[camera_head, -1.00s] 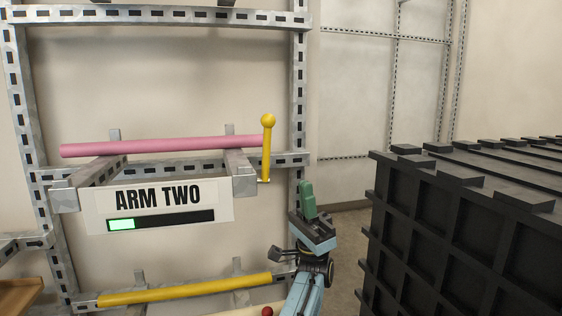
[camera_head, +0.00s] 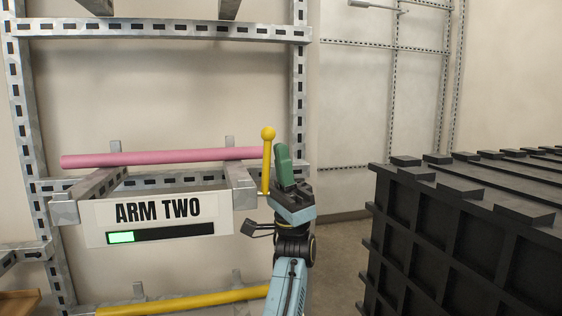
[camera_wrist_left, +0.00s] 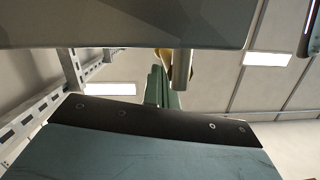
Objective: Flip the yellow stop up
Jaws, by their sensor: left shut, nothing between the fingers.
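The yellow stop (camera_head: 266,165) is a rod with a ball on top. It stands upright at the right end of the pink pipe (camera_head: 160,157), at the front of the right bracket arm. My left gripper (camera_head: 283,165), with green fingers, is shut and empty just to the right of the stop. I cannot tell whether they touch. In the left wrist view the green fingers (camera_wrist_left: 157,88) point away beside a grey bar, with a yellow part (camera_wrist_left: 191,66) partly hidden behind that bar. My right gripper is not in view.
The pink pipe lies on two grey bracket arms above an "ARM TWO" sign (camera_head: 160,220) with a partly lit green bar. A yellow pipe (camera_head: 190,299) lies lower on the rack. A large black ribbed block (camera_head: 460,240) stands at the right, with a floor gap between.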

